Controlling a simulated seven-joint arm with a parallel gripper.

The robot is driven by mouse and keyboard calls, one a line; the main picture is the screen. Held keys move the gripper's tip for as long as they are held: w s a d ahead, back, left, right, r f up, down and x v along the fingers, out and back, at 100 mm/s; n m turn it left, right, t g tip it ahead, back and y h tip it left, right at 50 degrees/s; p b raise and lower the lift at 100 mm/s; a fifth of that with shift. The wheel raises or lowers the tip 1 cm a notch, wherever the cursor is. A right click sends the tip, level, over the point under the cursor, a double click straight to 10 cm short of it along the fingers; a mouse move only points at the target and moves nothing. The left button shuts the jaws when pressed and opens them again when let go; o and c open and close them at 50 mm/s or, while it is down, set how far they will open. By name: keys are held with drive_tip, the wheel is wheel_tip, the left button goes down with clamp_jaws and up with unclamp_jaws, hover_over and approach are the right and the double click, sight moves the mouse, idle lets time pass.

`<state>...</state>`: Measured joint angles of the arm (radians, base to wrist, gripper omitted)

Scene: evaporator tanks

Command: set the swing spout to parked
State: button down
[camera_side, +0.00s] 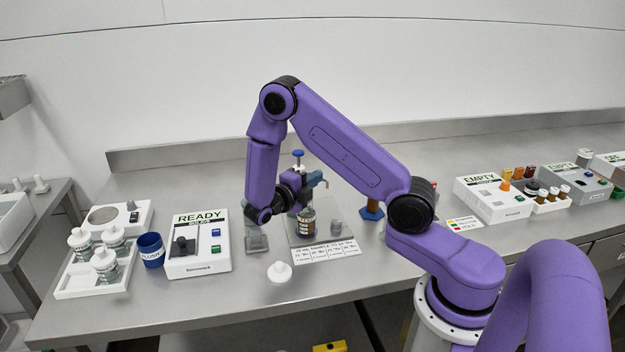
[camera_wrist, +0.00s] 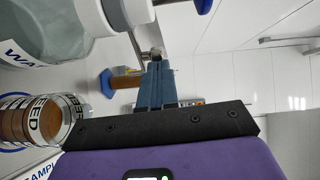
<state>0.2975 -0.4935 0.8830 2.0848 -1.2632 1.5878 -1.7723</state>
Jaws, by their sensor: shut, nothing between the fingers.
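The swing spout (camera_wrist: 139,42) is a thin metal arm leaving the white head (camera_wrist: 128,12) of a large bottle in the wrist view. My gripper (camera_wrist: 154,62) is shut and empty, its blue-grey fingertips at the spout's outer end; I cannot tell whether they touch. In the side view my gripper (camera_side: 319,180) is beside the dispenser, below its blue knob (camera_side: 298,153). My wrist hides much of the dispenser and spout there. An amber bottle labelled FEED (camera_wrist: 28,120) stands near the dispenser; it also shows in the side view (camera_side: 307,224). No parked mark is readable.
An orange cylinder on a blue base (camera_side: 372,206) stands right of the dispenser. A white sample card (camera_side: 325,251) and a white cap (camera_side: 279,272) lie in front. A READY box (camera_side: 199,258) and blue cup (camera_side: 151,250) stand left. An EMPTY box (camera_side: 493,199) is at right.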

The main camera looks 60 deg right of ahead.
drive_tip(key=shift+s+d+t, duration=0.1)
drive_tip(key=shift+t, duration=0.2)
drive_tip(key=shift+n+t, duration=0.3)
drive_tip(key=shift+n, duration=0.1)
drive_tip(key=shift+s+d, duration=0.2)
drive_tip(key=shift+d, duration=1.8)
drive_tip(key=shift+s, duration=0.1)
